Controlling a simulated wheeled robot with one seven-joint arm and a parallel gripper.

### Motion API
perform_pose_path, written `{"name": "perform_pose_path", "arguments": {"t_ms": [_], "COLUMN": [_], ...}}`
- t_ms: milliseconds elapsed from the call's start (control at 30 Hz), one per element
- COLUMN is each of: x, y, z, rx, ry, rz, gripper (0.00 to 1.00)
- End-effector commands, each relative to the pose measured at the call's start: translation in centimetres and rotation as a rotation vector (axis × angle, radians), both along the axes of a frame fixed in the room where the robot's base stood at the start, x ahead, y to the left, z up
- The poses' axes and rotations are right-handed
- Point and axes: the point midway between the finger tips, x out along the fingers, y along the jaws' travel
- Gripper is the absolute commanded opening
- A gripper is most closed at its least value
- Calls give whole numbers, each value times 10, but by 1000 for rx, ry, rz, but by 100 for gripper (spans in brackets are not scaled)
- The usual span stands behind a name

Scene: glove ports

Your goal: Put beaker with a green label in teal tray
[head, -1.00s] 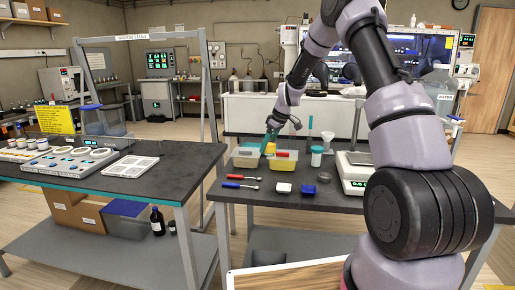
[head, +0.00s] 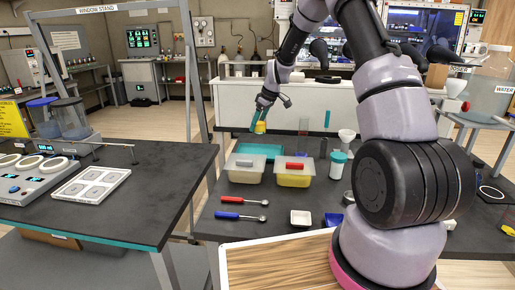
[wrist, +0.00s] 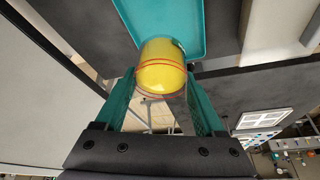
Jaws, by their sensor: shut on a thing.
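My gripper (head: 258,122) is shut on a clear beaker with yellow contents (head: 260,128) and holds it up above the far side of the dark table. In the wrist view the beaker (wrist: 162,68) sits between the two teal fingers, with thin red lines around it. The teal tray (head: 258,149) lies on the table behind the tubs, below the beaker in the head view. In the wrist view the tray (wrist: 160,14) shows past the beaker and looks empty where visible.
Two tubs, one with a grey handle (head: 246,169) and one yellow with a red handle (head: 294,172), stand before the tray. A teal-lidded cup (head: 337,165) is to the right. Red (head: 242,201) and blue (head: 238,215) handled spoons and a white dish (head: 300,217) lie in front.

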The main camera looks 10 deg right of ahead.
Motion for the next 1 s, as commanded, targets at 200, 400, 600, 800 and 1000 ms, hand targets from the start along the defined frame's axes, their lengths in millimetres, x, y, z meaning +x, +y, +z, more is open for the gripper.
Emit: {"name": "perform_pose_path", "arguments": {"t_ms": [200,400,600,800,1000], "x": [-1,0,-1,0,0], "y": [0,0,0,0,0], "z": [-42,-59,-85,-95,-96], "rx": [0,0,0,0,0], "ry": [4,1,5,0,1], "rz": [0,0,-1,0,0], "gripper": [0,0,0,0,0]}}
